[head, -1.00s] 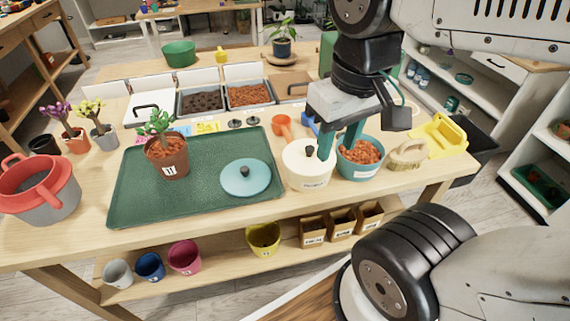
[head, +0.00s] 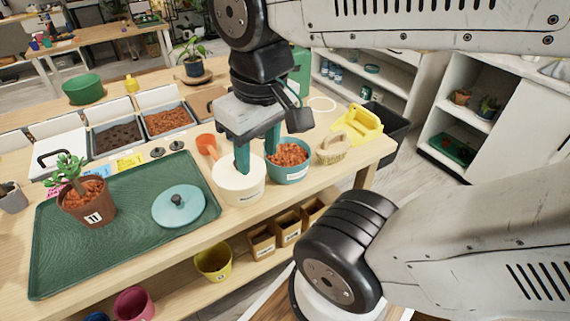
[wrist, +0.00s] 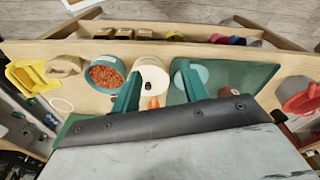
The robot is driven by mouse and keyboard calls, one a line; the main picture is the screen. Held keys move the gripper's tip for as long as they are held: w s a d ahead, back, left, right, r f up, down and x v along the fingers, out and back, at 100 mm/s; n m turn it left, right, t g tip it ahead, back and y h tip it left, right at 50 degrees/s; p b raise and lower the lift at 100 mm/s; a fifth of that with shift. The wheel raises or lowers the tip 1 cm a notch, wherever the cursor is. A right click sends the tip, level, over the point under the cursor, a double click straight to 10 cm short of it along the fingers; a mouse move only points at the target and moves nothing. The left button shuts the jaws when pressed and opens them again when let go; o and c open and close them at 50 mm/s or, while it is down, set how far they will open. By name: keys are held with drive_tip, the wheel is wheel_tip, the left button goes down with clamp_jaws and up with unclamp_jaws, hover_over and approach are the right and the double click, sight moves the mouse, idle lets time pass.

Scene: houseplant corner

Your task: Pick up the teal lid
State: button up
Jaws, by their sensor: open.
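The teal lid (head: 178,207) is a round disc with a dark knob. It lies flat on the right part of the dark green tray (head: 110,250). In the wrist view the teal lid (wrist: 204,75) is partly hidden behind a finger. My gripper (head: 256,160) is open and empty, with teal fingers pointing down. In the head view it appears over the cream pot (head: 238,188), right of the teal lid and apart from it. In the wrist view my gripper (wrist: 158,92) has the cream pot's dark knob between its fingers.
A potted plant (head: 90,210) stands on the tray's left. An orange scoop (head: 207,143) lies behind the cream pot.

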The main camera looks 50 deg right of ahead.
drive_tip(key=n+g, duration=0.2)
drive_tip(key=n, duration=0.3)
hover_over(175, 197)
drive_tip(key=f, duration=1.4)
drive_tip(key=shift+s+d+f, duration=0.1)
drive_tip(key=shift+s+f, duration=0.1)
drive_tip(key=shift+s, duration=0.2)
drive_tip(key=shift+w+f+n+t, duration=0.1)
drive_tip(key=shift+f+n+t, duration=0.05)
drive_tip(key=shift+n+t, duration=0.2)
drive_tip(key=f, duration=0.7)
drive_tip(key=shift+w+f, duration=0.2)
drive_tip(key=shift+w, duration=0.15)
clamp_jaws()
